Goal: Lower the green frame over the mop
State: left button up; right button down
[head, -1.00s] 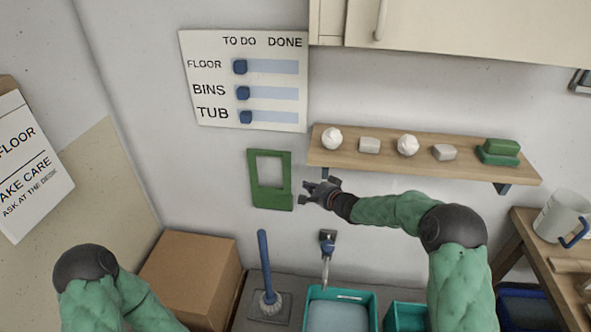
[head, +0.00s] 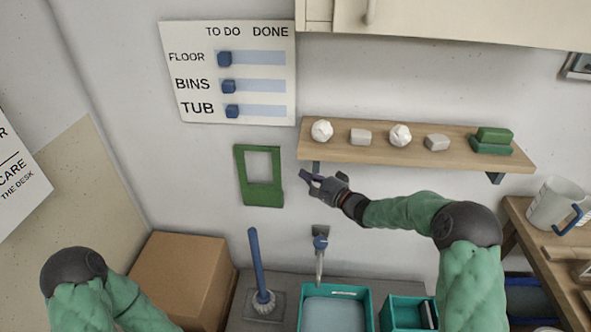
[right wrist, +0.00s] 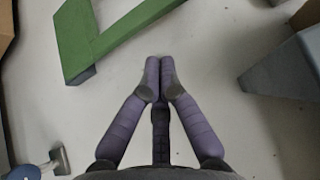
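The green frame (head: 264,194), flat with a rectangular opening, is upright against the wall below the board. It also shows at the upper left of the right wrist view (right wrist: 85,50). My right gripper (head: 304,177) is just right of the frame, apart from it. In the right wrist view its purple fingertips (right wrist: 159,78) meet with nothing visible between them. The mop (head: 257,262) stands upright below the frame, blue handle up, its pale head on a grey square base. My left gripper is out of view; only my left arm shows at lower left.
A wooden shelf (head: 350,152) with several small objects is above my right gripper. A tap (head: 320,245) stands above a teal tub (head: 367,310), right of the mop. A cardboard box (head: 180,270) is left of the mop. The wall between frame and mop is clear.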

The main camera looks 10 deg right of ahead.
aim_at(286, 163)
jog(key=b+x, duration=0.3)
jog(key=x, duration=0.5)
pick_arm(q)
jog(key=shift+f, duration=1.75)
pick_arm(e)
jog(key=shift+w+a, duration=0.35)
jog(key=shift+w, duration=0.2)
